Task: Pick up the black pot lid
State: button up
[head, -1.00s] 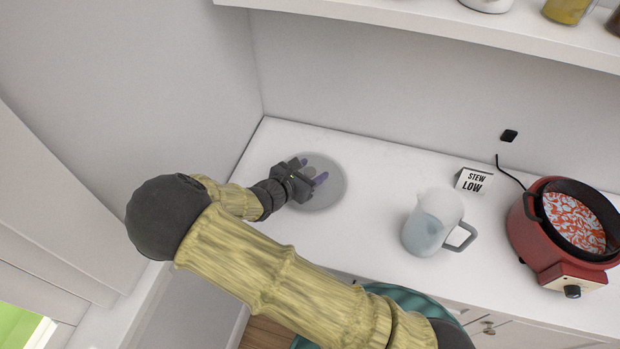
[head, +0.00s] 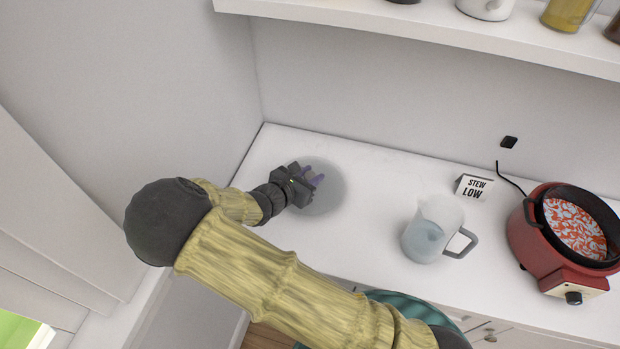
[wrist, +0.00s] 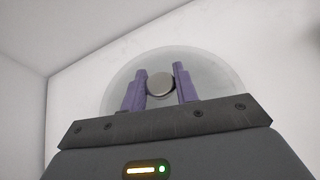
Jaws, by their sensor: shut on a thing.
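The pot lid (head: 333,190) is a round, see-through grey disc, not clearly black, at the left of the white counter. In the wrist view the lid (wrist: 222,80) has a round grey knob (wrist: 160,84) at its middle. My gripper (head: 311,176) reaches over the lid from the left. Its two purple fingers (wrist: 161,86) stand either side of the knob and are shut on it. The lid looks flat; I cannot tell whether it touches the counter. My gripper hides part of its near side.
A glass pitcher (head: 425,240) with a grey handle stands right of the lid. A "STEW LOW" sign (head: 474,188) and a red cooker (head: 545,245) with orange-and-white contents are farther right. A shelf (head: 420,35) with jars runs above. Walls close in behind and left.

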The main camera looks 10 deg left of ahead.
aim_at(310, 175)
notch_tip(310, 175, up, 9)
jog(key=shift+r, duration=0.1)
dwell(0.3)
dwell(0.5)
